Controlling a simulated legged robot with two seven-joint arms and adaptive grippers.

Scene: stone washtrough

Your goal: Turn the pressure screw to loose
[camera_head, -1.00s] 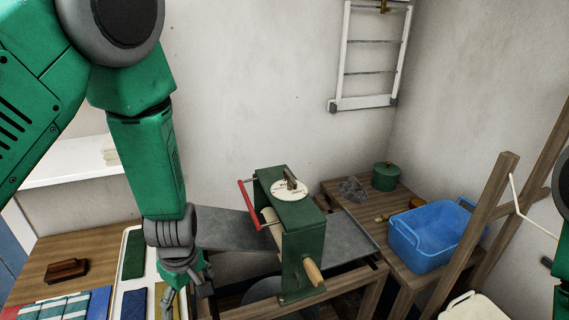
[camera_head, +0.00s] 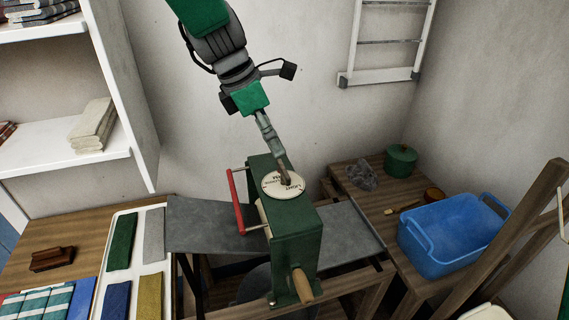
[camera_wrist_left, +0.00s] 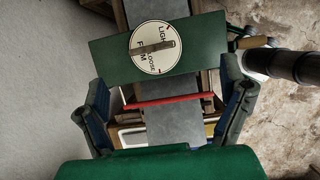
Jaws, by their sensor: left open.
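The pressure screw is a bar handle (camera_head: 286,180) on a round white dial (camera_head: 271,187) on top of the green mangle (camera_head: 296,236). In the left wrist view the handle (camera_wrist_left: 152,48) lies nearly crosswise on the dial (camera_wrist_left: 148,66). The dial's words include LIGHT, LOOSE and FIRM; which one the handle marks is not clear. My left gripper (camera_head: 276,152) comes down over the dial, its lower end overlapping the handle in the head view. In the wrist view its fingers (camera_wrist_left: 165,92) are spread wide with nothing between them; contact is not visible. My right gripper is not in view.
The mangle has a red bar (camera_head: 236,202) on its left and a wooden crank grip (camera_head: 302,285) in front. A blue tub (camera_head: 450,235) and a green pot (camera_head: 401,161) stand right. A tray with coloured cloths (camera_head: 136,270) lies left. A drying rack (camera_head: 384,77) hangs behind.

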